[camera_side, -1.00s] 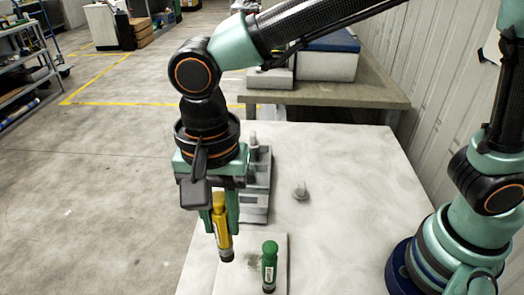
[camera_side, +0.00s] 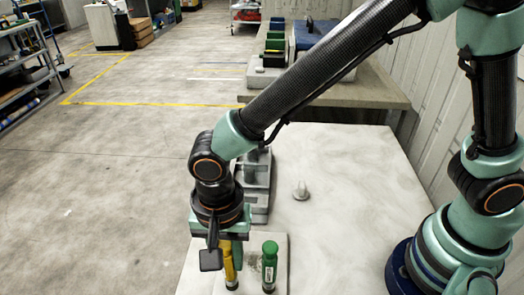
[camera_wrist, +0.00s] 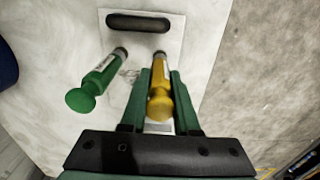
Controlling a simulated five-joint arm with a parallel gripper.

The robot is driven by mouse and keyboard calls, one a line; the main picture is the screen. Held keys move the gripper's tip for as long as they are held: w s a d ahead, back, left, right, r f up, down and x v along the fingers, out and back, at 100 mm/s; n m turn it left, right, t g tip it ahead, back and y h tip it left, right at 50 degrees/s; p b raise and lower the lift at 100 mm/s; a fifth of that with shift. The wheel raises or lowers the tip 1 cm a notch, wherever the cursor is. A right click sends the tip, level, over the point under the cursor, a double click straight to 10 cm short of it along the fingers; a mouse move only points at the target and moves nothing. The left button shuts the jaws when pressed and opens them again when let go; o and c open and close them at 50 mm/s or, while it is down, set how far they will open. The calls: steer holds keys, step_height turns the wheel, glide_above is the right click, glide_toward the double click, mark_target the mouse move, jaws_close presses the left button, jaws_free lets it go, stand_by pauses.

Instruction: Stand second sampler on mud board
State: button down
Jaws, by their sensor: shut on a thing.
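A yellow sampler (camera_side: 229,264) with a dark lower end is held between the green fingers of my gripper (camera_side: 231,262). It is close to upright, with its lower end over or on the pale mud board (camera_side: 281,283); I cannot tell whether it touches. In the wrist view my gripper (camera_wrist: 160,85) is shut around the yellow sampler (camera_wrist: 160,101), its rounded top facing the camera. A green sampler (camera_side: 269,262) stands upright on the board, right of the yellow one and apart from it. It also shows in the wrist view (camera_wrist: 93,84), left of my fingers.
The board has a dark slot (camera_wrist: 138,23) near one edge. A grey rack (camera_side: 257,185) stands behind my gripper, and a small grey knobbed piece (camera_side: 300,191) lies on the pale table (camera_side: 345,210). The table's right middle is clear. A bench with a blue-lidded box stands behind.

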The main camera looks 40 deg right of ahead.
steer(key=shift+f, duration=0.15)
steer(key=c, duration=0.7)
jaws_free()
steer(key=shift+o, duration=0.2)
step_height(320, 180, up, 12)
steer(key=shift+r, duration=0.1)
steer(key=w+d+r+n+t, duration=0.1)
steer(key=d+n, duration=0.3)
steer(key=d, duration=1)
steer(key=w+d+r+n+t, duration=0.1)
steer(key=d+r+n+t, duration=0.2)
steer(key=d, duration=1.2)
steer(key=shift+w+d+r+n+t, duration=0.2)
steer(key=shift+w+n+t, duration=0.1)
steer(key=shift+n+t, duration=0.6)
